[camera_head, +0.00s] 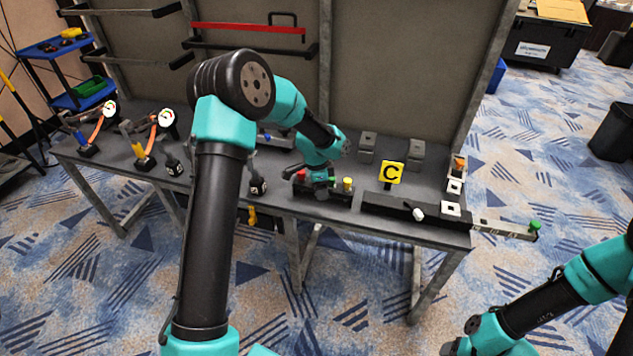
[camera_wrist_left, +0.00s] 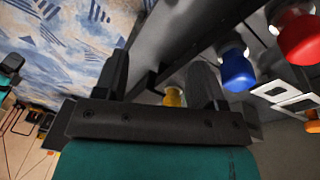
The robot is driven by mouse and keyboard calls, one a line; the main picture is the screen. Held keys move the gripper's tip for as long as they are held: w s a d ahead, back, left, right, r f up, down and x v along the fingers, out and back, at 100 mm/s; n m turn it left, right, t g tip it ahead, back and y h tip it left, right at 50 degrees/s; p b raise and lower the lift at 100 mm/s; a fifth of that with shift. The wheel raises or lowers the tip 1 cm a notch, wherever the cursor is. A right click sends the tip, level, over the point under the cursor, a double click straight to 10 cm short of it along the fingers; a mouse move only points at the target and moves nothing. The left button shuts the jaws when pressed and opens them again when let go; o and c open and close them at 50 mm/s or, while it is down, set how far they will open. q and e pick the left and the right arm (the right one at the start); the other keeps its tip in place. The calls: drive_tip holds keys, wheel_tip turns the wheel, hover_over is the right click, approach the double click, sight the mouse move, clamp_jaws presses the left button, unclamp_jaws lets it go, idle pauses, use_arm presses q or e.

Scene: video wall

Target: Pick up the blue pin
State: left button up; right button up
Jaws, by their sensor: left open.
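The blue pin (camera_wrist_left: 238,72) has a rounded blue head and shows in the left wrist view, just right of the right-hand finger. A red pin (camera_wrist_left: 300,38) is further right, and a yellow pin (camera_wrist_left: 173,97) shows partly between the fingers. My left gripper (camera_wrist_left: 160,75) is open, with nothing held. In the head view my left gripper (camera_head: 319,177) is low over the pin block (camera_head: 330,196), between the red pin (camera_head: 301,175) and the yellow pin (camera_head: 347,184). It hides the blue pin there. My right gripper is not in view.
The grey table (camera_head: 400,226) has a back panel (camera_head: 385,70) behind it. A yellow C sign (camera_head: 391,172) stands right of the block, near a black rail and a slide with a green knob (camera_head: 535,225). Two gauges (camera_head: 167,117) with hoses stand at the left.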

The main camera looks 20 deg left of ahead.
use_arm(q)
drive_tip(key=w+a+r+m+y, duration=0.1)
drive_tip(key=w+a+r+m, duration=0.1)
drive_tip(key=r, duration=0.5)
drive_tip(key=w+a+r+m+y, duration=0.1)
drive_tip(key=w+a+r+m, duration=0.1)
drive_tip(key=r, duration=0.5)
drive_tip(key=shift+w+a+r, duration=0.25)
drive_tip(key=shift+w+r, duration=0.05)
drive_tip(key=shift+w, duration=0.55)
drive_tip(key=shift+f, duration=0.1)
wheel_tip(320, 180, down, 11)
drive_tip(key=shift+f, duration=0.55)
drive_tip(key=shift+f, duration=0.1)
drive_tip(key=shift+w+f, duration=0.15)
drive_tip(key=shift+f, duration=2.35)
drive_tip(key=shift+c, duration=0.4)
